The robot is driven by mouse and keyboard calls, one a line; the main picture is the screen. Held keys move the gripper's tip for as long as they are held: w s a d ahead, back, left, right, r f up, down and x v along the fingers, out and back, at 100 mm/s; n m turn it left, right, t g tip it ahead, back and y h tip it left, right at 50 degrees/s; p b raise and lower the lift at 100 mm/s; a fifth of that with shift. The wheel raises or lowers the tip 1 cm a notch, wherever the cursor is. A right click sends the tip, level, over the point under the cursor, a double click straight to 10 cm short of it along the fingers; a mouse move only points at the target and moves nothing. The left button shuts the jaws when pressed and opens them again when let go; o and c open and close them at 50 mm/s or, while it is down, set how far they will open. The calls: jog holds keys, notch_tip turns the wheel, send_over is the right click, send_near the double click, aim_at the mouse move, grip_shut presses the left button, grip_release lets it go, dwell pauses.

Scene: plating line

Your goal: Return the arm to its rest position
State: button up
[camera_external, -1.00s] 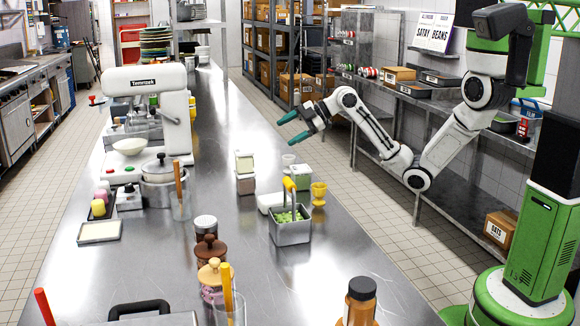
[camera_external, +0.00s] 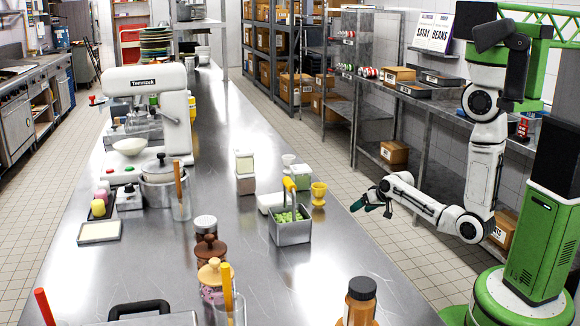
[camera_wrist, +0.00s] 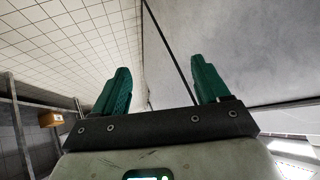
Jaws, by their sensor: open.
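My gripper (camera_external: 366,207) is in the air just off the right side of the steel counter (camera_external: 200,270) in the external view. My white and green arm is folded, its elbow low and its forearm reaching left. In the wrist view the two green fingers of my gripper (camera_wrist: 160,85) stand apart with nothing between them. Behind them are a tiled surface and a grey one.
A steel bin of green pieces (camera_external: 291,232) with a yellow-handled tool and a yellow cup (camera_external: 319,194) stand on the counter left of my gripper. A steel shelf unit (camera_external: 440,105) lies behind the arm. The aisle floor (camera_external: 330,150) is open.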

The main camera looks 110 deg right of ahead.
jog(key=w+a+r+n+y+p, duration=0.2)
jog(key=w+a+n, duration=0.15)
jog(key=a, duration=0.45)
jog(key=w+a+r+n+g+y+p, duration=0.1)
jog(key=w+a+r+n+y, duration=0.2)
jog(key=a, duration=0.5)
jog(key=w+a+r+n+y+p, duration=0.15)
jog(key=w+a+n, duration=0.3)
jog(key=a, duration=0.45)
jog(key=s+a+r+n+g+p, duration=0.1)
jog(key=a+n, duration=0.1)
jog(key=a, duration=0.2)
jog(key=s+a+r+n+g+p, duration=0.1)
jog(key=s+a+r+n, duration=0.1)
jog(key=a, duration=0.3)
jog(key=shift+a+g+y, duration=0.15)
jog(key=shift+g+y, duration=0.25)
jog(key=shift+y, duration=0.05)
jog(key=shift+r, duration=0.1)
